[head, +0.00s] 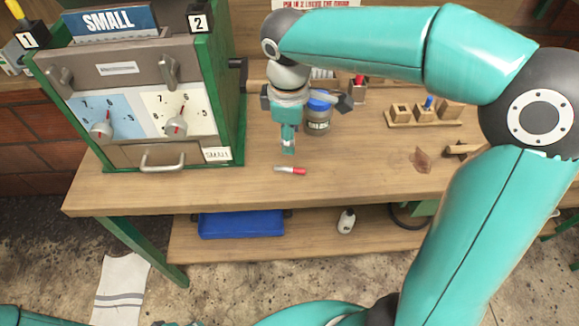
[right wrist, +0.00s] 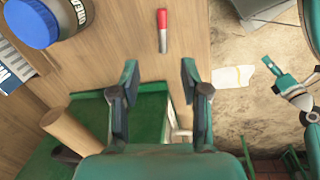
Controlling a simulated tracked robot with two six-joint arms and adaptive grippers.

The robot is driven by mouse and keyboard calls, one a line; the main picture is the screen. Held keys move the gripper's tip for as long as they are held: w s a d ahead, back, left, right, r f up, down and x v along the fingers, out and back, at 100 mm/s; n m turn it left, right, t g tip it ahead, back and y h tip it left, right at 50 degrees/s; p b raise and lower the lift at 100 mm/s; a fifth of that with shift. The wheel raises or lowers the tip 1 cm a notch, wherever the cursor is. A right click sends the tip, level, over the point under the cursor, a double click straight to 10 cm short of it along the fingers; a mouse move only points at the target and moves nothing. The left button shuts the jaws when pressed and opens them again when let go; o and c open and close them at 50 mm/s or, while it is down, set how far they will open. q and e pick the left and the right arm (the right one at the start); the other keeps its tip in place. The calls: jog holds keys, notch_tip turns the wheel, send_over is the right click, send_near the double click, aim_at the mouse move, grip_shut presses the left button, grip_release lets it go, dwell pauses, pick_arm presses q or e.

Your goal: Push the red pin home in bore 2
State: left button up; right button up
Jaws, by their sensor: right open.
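The red pin (head: 290,170), red at one end and silver at the other, lies on the bench in front of the machine; it also shows in the right wrist view (right wrist: 162,30). My right gripper (head: 288,147) is above the bench just behind the pin, pointing down. In the right wrist view its fingers (right wrist: 159,80) are apart and empty, with the pin beyond them. The machine (head: 140,95) carries a "2" plate (head: 199,22) on top; the bore itself cannot be made out. What looks like my left gripper (right wrist: 285,82) shows small in the right wrist view, its jaws unclear.
A blue-lidded jar (head: 318,118) stands close behind my right gripper. Wooden holders (head: 425,115) sit further right, near a brown scrap (head: 421,160). The machine's handle (head: 162,161) juts forward. The bench's front edge (head: 300,205) is near the pin. Bench to the pin's right is clear.

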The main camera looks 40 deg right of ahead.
send_over(292, 168)
jog(key=f, duration=0.5)
jog(key=shift+s+a+f, duration=0.1)
jog(key=shift+a+f, duration=0.1)
jog(key=shift+a, duration=0.05)
jog(key=shift+d+f, duration=0.15)
jog(key=shift+f, duration=3.15)
grip_shut()
